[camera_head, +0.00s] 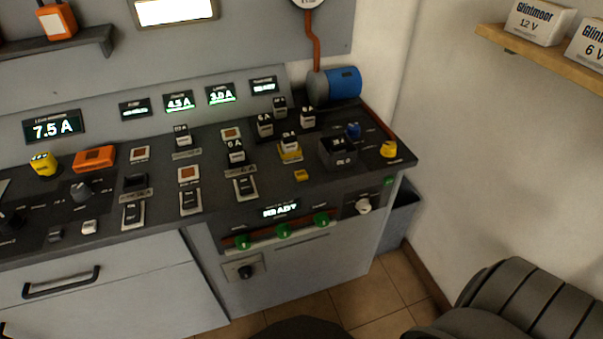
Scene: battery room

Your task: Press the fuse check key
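The sloped dark control panel (215,212) fills the middle and left of the head view. Its labels are too small to read, so I cannot tell which key is the fuse check key. Small keys on it include a yellow one (302,175), a white one (89,227) and a grey one (55,236). Small fuse-like blocks marked in amps, such as a 6 A block (236,152), stand on the panel's right half. A display on the front face (281,210) reads READY.
A drawer handle (62,282) sticks out at lower left. A wooden shelf (560,65) with white boxes hangs at upper right. Tiled floor (365,295) shows below.

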